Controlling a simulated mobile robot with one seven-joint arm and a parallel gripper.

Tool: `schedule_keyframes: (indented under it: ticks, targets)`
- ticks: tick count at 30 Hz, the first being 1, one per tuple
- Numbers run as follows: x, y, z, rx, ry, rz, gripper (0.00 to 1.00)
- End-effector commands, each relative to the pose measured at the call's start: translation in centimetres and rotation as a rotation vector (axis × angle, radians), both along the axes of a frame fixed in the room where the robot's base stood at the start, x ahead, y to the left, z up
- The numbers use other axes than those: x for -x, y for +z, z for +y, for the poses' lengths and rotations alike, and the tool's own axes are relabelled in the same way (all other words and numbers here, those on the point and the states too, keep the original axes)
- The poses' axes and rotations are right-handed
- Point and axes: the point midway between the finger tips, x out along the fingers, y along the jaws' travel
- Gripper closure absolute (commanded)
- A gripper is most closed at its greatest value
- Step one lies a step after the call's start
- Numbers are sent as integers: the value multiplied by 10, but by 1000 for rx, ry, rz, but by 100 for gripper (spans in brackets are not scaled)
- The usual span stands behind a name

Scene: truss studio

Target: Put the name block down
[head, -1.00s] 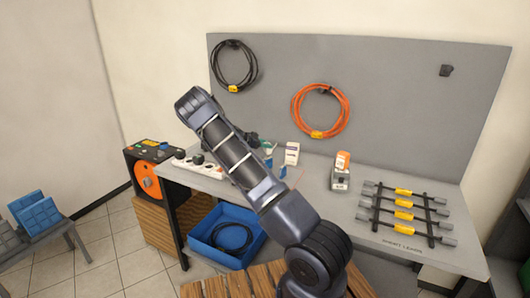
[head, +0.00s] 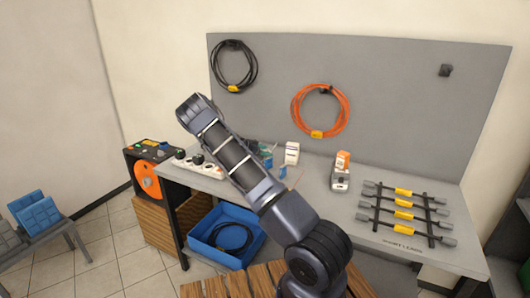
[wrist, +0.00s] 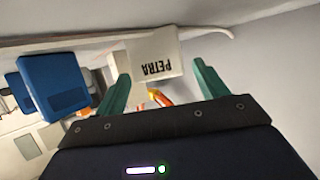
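The name block (wrist: 157,54) is white with the dark word PETRA, upside down in the wrist view. It lies between and just past the tips of my gripper's two teal fingers (wrist: 161,70), with a gap visible on the right side. My gripper looks open. In the head view the white block (head: 292,153) appears to stand on the grey bench (head: 310,190), right of my gripper (head: 274,162). My arm hides part of this area, and contact under the block is hard to see.
A blue object (wrist: 52,85) is left of the fingers in the wrist view. A white socket strip (head: 198,165) lies left on the bench. A grey device with an orange top (head: 341,170) and a rack of short leads (head: 405,210) stand right. An orange cable coil (head: 320,109) hangs behind.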

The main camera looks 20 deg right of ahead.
Motion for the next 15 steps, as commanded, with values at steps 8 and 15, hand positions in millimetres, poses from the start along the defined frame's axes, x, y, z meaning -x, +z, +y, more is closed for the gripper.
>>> schedule_keyframes:
  ticks: [8,15]
  targets:
    - [0,5,9,0,2,-1,28]
    - [-1,20,47,0,4,-1,28]
